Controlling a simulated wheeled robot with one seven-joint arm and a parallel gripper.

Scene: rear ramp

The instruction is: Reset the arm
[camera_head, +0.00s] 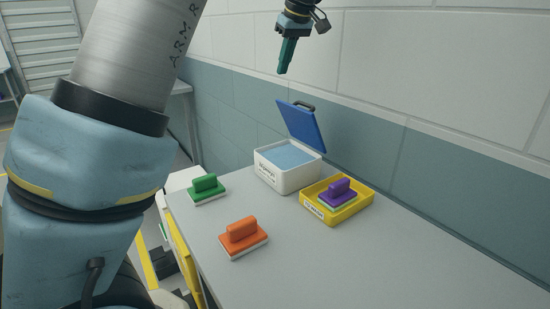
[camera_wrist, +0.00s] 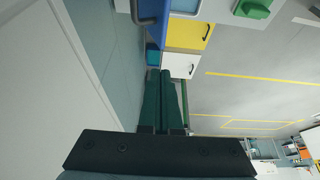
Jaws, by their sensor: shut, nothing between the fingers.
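My gripper (camera_head: 284,70) hangs above the back of the grey table, near the wall, with its fingers pointing down. It is shut and empty. In the wrist view its two dark green fingers (camera_wrist: 163,75) lie side by side. My gripper is above the white box (camera_head: 290,178) and apart from everything on the table. My arm fills the left of the head view.
The white box has its blue lid (camera_head: 302,127) raised and a blue pad inside. A yellow tray (camera_head: 352,212) holds a purple-handled block (camera_head: 338,192). A green block (camera_head: 207,188) and an orange block (camera_head: 243,237) stand on the table (camera_head: 330,265). Its right side is clear.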

